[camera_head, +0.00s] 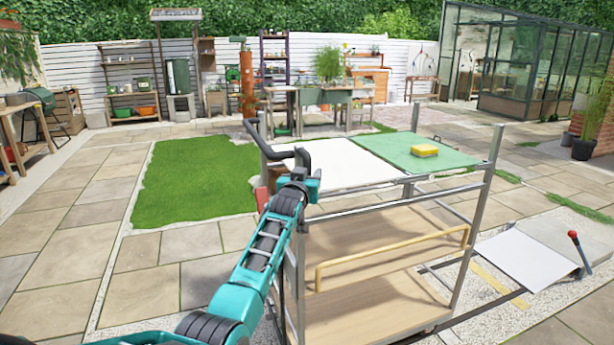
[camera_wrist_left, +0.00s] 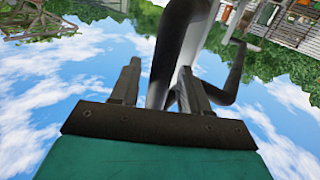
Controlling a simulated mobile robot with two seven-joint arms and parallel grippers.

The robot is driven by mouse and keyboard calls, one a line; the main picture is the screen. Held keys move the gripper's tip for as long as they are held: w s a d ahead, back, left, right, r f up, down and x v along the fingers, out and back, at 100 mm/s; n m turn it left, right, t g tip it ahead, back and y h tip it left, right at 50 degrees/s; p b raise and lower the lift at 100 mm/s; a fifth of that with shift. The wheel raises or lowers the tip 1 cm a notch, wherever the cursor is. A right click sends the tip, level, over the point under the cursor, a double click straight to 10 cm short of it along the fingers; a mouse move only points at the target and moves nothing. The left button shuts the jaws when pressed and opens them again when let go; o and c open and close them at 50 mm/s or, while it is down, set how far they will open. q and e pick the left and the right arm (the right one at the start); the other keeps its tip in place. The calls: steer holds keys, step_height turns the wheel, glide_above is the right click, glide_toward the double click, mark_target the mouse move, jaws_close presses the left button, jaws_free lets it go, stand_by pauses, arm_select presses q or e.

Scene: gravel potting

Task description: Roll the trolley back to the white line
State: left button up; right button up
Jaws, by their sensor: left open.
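The trolley (camera_head: 392,266) stands in front of me, a grey metal frame with wooden shelves and a white and green top. A dark curved handle (camera_head: 303,157) is at its left end; it also shows in the left wrist view (camera_wrist_left: 172,50). My left gripper (camera_head: 300,178) is at this handle. In the wrist view my left gripper (camera_wrist_left: 160,88) is open, with the dark bar between its fingers; I cannot tell whether they touch it. I cannot make out a clear white line on the floor. My right gripper is not in view.
A yellow sponge (camera_head: 424,150) lies on the green top. A yellow rail (camera_head: 392,258) runs along the trolley's near side. A white board (camera_head: 525,260) and a red-knobbed lever (camera_head: 579,250) are at the right. Paving left of the trolley is clear, beside a lawn (camera_head: 190,183).

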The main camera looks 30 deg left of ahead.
arm_select(q)
steer(key=shift+s+r, duration=0.1)
steer(key=p+v, duration=0.1)
steer(key=v, duration=1.1)
steer(key=shift+s, duration=0.35)
steer(key=shift+d, duration=0.15)
steer(key=s+d+f+m+g+h, duration=0.2)
steer(key=s+d+f, duration=0.35)
steer(key=f, duration=0.35)
steer(key=s+d+f+m+g+h, duration=0.15)
steer(key=s+d+f, duration=0.25)
steer(key=s+f, duration=0.45)
steer(key=s+d+f+m+g+h, duration=0.1)
steer(key=s+d+f, duration=0.3)
steer(key=s, duration=0.4)
steer(key=s+d+f+m+g+h, duration=0.1)
steer(key=s+d+f+g+h, duration=0.1)
steer(key=s+d+f, duration=0.2)
steer(key=s+f, duration=0.3)
steer(key=s, duration=0.1)
steer(key=shift+d+h, duration=0.25)
steer(key=shift+h, duration=0.1)
steer(key=shift+a, duration=0.1)
